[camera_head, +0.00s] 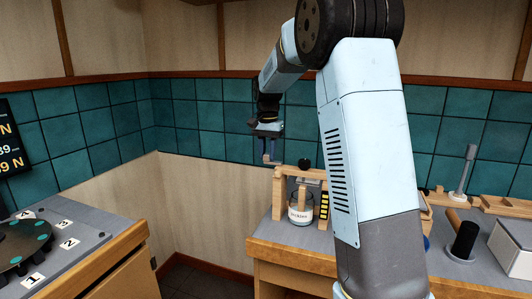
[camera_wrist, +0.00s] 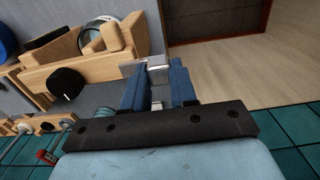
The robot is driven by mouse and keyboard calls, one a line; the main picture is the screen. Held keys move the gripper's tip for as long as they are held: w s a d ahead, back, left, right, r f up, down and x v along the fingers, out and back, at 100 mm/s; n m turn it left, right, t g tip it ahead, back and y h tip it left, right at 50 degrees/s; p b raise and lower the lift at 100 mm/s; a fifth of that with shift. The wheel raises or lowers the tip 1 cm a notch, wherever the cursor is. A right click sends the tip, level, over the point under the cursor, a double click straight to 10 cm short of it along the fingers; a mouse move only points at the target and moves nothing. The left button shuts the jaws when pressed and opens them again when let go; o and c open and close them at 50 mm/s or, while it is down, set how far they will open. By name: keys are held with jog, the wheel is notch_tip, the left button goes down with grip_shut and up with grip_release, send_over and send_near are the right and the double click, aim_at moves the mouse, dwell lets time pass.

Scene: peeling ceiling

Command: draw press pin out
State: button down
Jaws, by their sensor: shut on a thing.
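The press is a wooden frame (camera_head: 291,174) with a black knob (camera_head: 304,164) on top; it stands near the left end of the bench. A glass jar (camera_head: 300,209) with a label sits inside the frame. My gripper (camera_head: 267,150) is above and beside the frame's left end. Its blue fingers (camera_wrist: 157,76) are shut on the grey metal pin (camera_wrist: 159,74). The pin reaches toward the frame (camera_wrist: 103,67) in the wrist view. I cannot tell whether its end is still in the wood.
A dark round dial (camera_head: 22,248) lies on the left counter with numbered tags. Right of my arm, the bench (camera_head: 300,254) holds a black cylinder (camera_head: 463,241), a grey upright lever (camera_head: 466,170) and a pale box (camera_head: 513,248). Open floor lies between the counters.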

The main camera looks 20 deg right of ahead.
jog(key=shift+w+a+r, duration=0.1)
jog(key=shift+w+a, duration=0.4)
jog(key=shift+a, duration=0.2)
jog(key=shift+w+a, duration=0.5)
jog(key=shift+a, duration=0.2)
jog(key=c, duration=0.9)
grip_release()
notch_tip(320, 180, up, 14)
jog(key=shift+f, duration=0.25)
